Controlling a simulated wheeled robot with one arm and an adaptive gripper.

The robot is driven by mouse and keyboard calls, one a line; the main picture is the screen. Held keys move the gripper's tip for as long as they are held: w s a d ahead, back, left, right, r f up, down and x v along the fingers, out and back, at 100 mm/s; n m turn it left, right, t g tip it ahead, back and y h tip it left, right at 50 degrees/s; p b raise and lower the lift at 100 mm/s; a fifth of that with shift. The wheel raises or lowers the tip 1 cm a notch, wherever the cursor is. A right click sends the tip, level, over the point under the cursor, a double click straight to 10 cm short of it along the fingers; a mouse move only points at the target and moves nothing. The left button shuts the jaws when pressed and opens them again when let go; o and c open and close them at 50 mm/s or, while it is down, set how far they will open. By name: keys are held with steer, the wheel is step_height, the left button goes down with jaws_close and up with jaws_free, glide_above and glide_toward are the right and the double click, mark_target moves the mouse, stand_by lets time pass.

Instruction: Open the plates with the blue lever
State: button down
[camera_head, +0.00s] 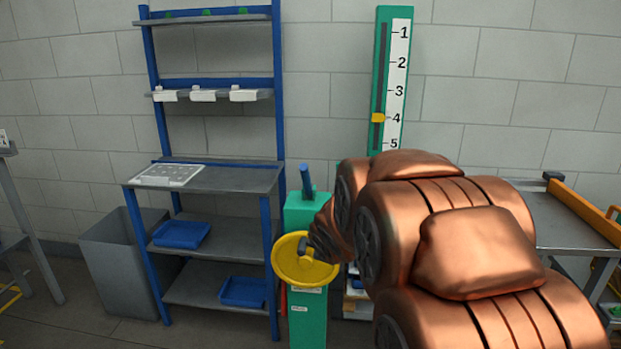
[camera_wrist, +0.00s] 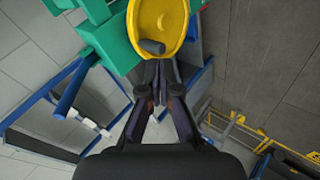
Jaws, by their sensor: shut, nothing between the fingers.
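The blue lever (camera_head: 306,180) stands up, slightly tilted, from the top of a green machine (camera_head: 311,325). In the wrist view the blue lever (camera_wrist: 76,88) lies left of my gripper, apart from it. A yellow handwheel (camera_head: 290,272) with a dark knob (camera_wrist: 152,46) is on the machine's front. My gripper (camera_wrist: 158,68) is shut and empty, its fingertips close to the knob; I cannot tell whether they touch it. In the head view my copper arm covers part of the machine's right side and most of the gripper. I cannot make out the plates.
A blue-framed shelf unit (camera_head: 226,178) with blue bins (camera_head: 181,234) stands left of the machine. A grey bin (camera_head: 118,262) is farther left. A green scale (camera_head: 382,70) with a yellow pointer (camera_head: 378,118) near 4 hangs behind. A grey table (camera_head: 570,225) is at right.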

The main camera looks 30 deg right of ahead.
steer(key=w+d+r+n+t+y, duration=0.4)
steer(key=w+d+n+t, duration=0.55)
steer(key=n, duration=0.25)
steer(key=s+a+r+n+t+y, duration=0.1)
steer(key=s+r+n+t+y, duration=0.1)
steer(key=s+n+y, duration=0.4)
steer(key=shift+a+r+n+t+y, duration=0.15)
steer(key=shift+r+n+t+y, duration=0.25)
steer(key=shift+n+y, duration=0.25)
steer(key=d+r+p+x, duration=0.1)
steer(key=d+p+x, duration=0.1)
steer(key=p+x, duration=0.5)
steer(key=shift+d+x, duration=0.35)
steer(key=shift+x, duration=2.75)
